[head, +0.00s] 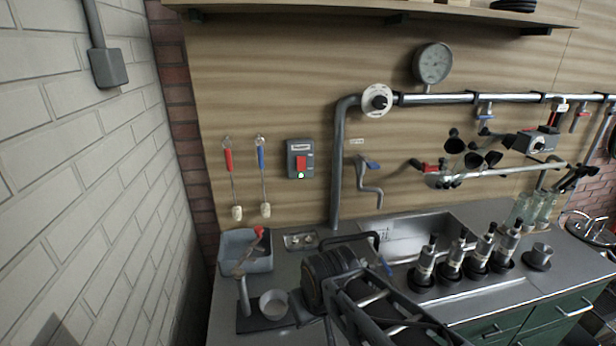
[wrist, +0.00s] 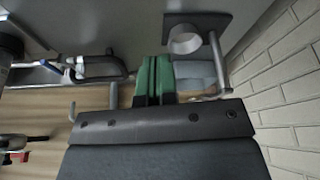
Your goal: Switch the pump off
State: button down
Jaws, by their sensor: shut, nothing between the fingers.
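The pump switch (head: 300,159) is a grey box on the wooden back wall, with a red rocker and a small lit green lamp below it. It is left of the vertical grey pipe and right of the two hanging brushes. The wrist view does not show the switch. My gripper (wrist: 154,72) has green fingers, shut together and empty, in the wrist view. In the head view my arm reaches in from the bottom, below and right of the switch, and the fingertips cannot be made out.
A grey bin (head: 246,252) and a metal cup (head: 273,304) are on the counter below the switch. A vertical pipe (head: 337,165) and a tap lever (head: 368,163) stand right of it. Several dark-based bottles (head: 451,262) stand by the sink. White brick wall (head: 95,170) bounds the left.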

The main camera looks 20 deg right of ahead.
jog(key=w+d+r+t+h+b, duration=0.1)
jog(key=w+d+t+b, duration=0.3)
jog(key=w, duration=0.5)
jog(key=w+d+m+t+h+b, duration=0.1)
jog(key=w+d+t+b, duration=0.3)
jog(key=w+t+b, duration=0.5)
jog(key=w+d+r+m+t+h+b, duration=0.1)
jog(key=w+d+t+h+b, duration=0.2)
jog(key=w+t+b, duration=0.3)
jog(key=shift+w+d+r+t, duration=0.3)
jog(key=shift+w+d+t, duration=0.5)
jog(key=shift+w, duration=1.05)
jog(key=shift+a, duration=0.15)
jog(key=p, duration=0.2)
send_near(304, 167)
notch_tip(304, 167, up, 4)
jog(key=w, duration=0.4)
jog(key=shift+d+f, duration=0.1)
jog(key=shift+d, duration=0.25)
jog(key=shift+w+d+f, duration=0.1)
jog(key=shift+w+d, duration=0.05)
jog(key=shift+w, duration=0.5)
